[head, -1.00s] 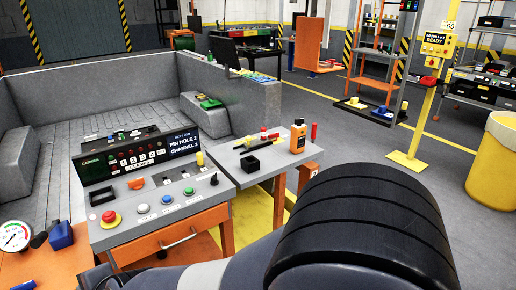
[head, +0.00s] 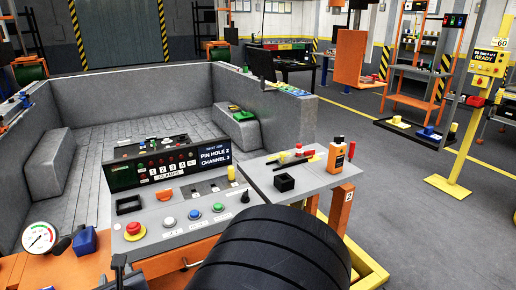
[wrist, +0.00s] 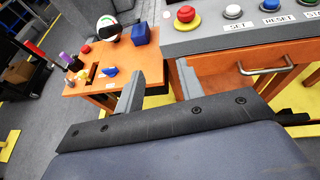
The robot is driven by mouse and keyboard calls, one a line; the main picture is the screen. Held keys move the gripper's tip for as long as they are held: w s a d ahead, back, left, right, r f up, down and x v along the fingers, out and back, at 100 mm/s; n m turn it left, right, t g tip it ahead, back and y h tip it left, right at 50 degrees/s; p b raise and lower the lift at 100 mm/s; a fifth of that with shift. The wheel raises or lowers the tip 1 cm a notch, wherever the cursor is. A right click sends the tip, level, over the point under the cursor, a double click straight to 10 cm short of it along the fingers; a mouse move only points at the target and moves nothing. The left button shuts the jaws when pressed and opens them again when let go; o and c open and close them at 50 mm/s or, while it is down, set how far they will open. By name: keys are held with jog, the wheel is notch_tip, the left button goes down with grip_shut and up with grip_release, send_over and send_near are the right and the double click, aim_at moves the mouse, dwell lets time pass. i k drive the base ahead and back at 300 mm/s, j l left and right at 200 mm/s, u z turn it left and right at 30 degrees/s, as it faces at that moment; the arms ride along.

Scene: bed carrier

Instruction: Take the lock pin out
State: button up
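My gripper (wrist: 160,71) is open, with its two grey fingers apart and nothing between them. It hangs over the gap between an orange bench (wrist: 91,82) and the grey control panel (wrist: 238,37) in the wrist view. I cannot tell for certain which thing is the lock pin. A small yellow upright piece (head: 231,172) stands at the back right of the panel. The panel's display (head: 214,156) reads "PIN HOLE 2 CHANNEL 3". My dark arm covers the front middle of the head view.
A red button (head: 134,228) sits on the panel's left. A pressure gauge (head: 39,238) and a blue block (head: 84,241) stand on the orange bench. An orange bottle (head: 337,154) and a black box (head: 285,182) are on the side table.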

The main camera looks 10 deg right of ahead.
aim_at(299, 146)
jog(key=i+l+z, duration=0.4)
jog(key=i+l, duration=0.15)
jog(key=i+l+z, duration=0.35)
jog(key=i+l, duration=0.65)
jog(key=i, duration=0.1)
